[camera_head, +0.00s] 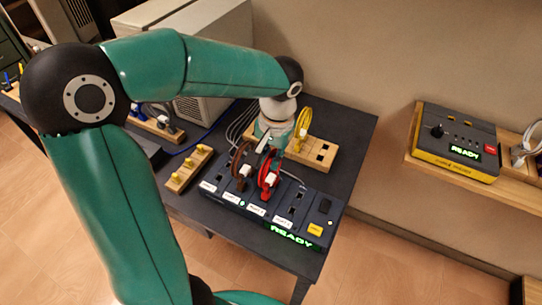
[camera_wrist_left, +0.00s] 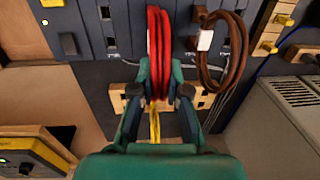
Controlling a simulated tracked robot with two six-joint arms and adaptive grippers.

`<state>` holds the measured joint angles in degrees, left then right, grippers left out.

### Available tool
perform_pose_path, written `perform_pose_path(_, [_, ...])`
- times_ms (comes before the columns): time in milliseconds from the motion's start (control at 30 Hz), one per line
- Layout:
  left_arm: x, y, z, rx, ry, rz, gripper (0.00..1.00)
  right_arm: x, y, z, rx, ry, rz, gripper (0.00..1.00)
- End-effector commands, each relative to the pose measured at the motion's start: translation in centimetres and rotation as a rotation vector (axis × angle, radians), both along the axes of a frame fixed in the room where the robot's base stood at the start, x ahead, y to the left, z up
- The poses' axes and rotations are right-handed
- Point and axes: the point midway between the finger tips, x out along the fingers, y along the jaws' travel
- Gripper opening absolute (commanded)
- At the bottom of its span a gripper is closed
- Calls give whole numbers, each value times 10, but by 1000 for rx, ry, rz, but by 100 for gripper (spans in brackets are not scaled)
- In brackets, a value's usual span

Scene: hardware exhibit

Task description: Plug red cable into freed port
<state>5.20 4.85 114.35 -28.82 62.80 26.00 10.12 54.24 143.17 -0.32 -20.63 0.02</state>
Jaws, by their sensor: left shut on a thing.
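My left gripper (camera_head: 272,146) is shut on the red cable, a coiled loop (camera_head: 266,181) with a white tag, over the middle of the dark port panel (camera_head: 228,203). In the left wrist view the red coil (camera_wrist_left: 159,38) stands between the fingers of the gripper (camera_wrist_left: 160,84). The red cable's lower end is close to the panel; I cannot tell whether its plug is seated in a port. A brown coiled cable (camera_head: 236,166) with a white tag stands at the panel, left of the red one. Dark port openings show to the right of the red cable. My right gripper is not in view.
A green READY display (camera_head: 291,236) lights the panel's front edge. A wooden block (camera_head: 316,153) with a yellow cable (camera_head: 303,121) lies behind, and a wooden strip with yellow pegs (camera_head: 188,168) lies left. A grey box (camera_head: 203,106) stands at the back. The table's right side (camera_head: 352,122) is clear.

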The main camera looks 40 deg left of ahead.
Motion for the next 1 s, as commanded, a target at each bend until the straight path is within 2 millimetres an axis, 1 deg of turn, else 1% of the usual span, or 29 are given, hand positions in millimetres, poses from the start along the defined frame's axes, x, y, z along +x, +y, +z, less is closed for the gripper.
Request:
perform_pose_path(533, [0, 0, 0, -6, -2, 2, 0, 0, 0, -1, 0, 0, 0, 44])
perform_pose_path(1000, [0, 1, -6, -6, -2, 2, 0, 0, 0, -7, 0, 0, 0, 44])
